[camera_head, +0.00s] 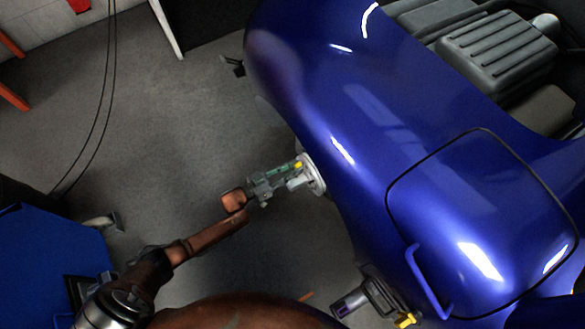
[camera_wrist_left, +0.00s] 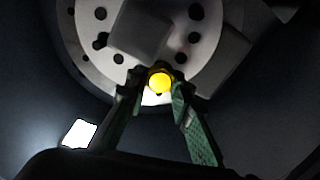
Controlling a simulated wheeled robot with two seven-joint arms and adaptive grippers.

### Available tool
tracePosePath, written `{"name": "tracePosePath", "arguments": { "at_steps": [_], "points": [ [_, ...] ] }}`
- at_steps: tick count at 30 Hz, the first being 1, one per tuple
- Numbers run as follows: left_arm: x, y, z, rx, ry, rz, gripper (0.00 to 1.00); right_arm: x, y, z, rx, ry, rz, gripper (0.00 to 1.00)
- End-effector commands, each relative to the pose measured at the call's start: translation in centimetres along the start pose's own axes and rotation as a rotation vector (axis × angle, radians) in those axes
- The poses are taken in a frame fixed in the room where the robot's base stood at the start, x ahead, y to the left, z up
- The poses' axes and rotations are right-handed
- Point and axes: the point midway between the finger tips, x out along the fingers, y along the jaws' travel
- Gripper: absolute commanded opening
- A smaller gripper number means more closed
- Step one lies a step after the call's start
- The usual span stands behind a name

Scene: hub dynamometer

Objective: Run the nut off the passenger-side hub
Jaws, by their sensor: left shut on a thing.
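In the head view my left gripper (camera_head: 297,172) reaches in from the left to the pale round hub (camera_head: 316,176) at the side of the blue car body. In the left wrist view the hub's face (camera_wrist_left: 92,42), a light disc with dark holes, fills the top. The yellow nut (camera_wrist_left: 160,80) sits between the fingertips of my left gripper (camera_wrist_left: 158,84), which are shut on it. The nut lies in front of the disc's lower part; whether it is still on a stud is hidden.
The blue car body (camera_head: 340,95) fills the right side, close to the gripper. A blue cabinet (camera_head: 50,265) is at lower left. Grey floor (camera_head: 170,110) is clear left of the hub; dark cables hang there.

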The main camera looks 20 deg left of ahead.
Motion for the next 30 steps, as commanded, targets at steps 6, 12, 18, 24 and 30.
{"name": "tracePosePath", "arguments": {
  "at_steps": [6,12,18,24,30],
  "points": [
    [0.0,-0.3,-0.4,-0.409,0.004,-0.001,0.0,-0.3,-0.1,-0.3,-0.002,0.005,0.0,0.38],
    [-0.1,-0.3,-0.3,-0.792,0.004,0.0,0.0,0.0,0.0,-0.1,-0.001,0.001,0.0,0.38],
    [-0.1,-0.4,-0.2,-1.183,0.004,0.001,0.0,0.7,0.0,0.5,0.002,-0.009,0.0,0.38],
    [-0.2,-0.4,-0.2,-1.503,0.006,0.001,0.0,1.4,0.2,1.1,0.004,-0.02,0.0,0.38],
    [-0.1,-0.3,-0.4,-1.569,0.007,0.002,0.0,1.4,0.3,1.1,0.004,-0.02,0.0,0.38]
  ]
}}
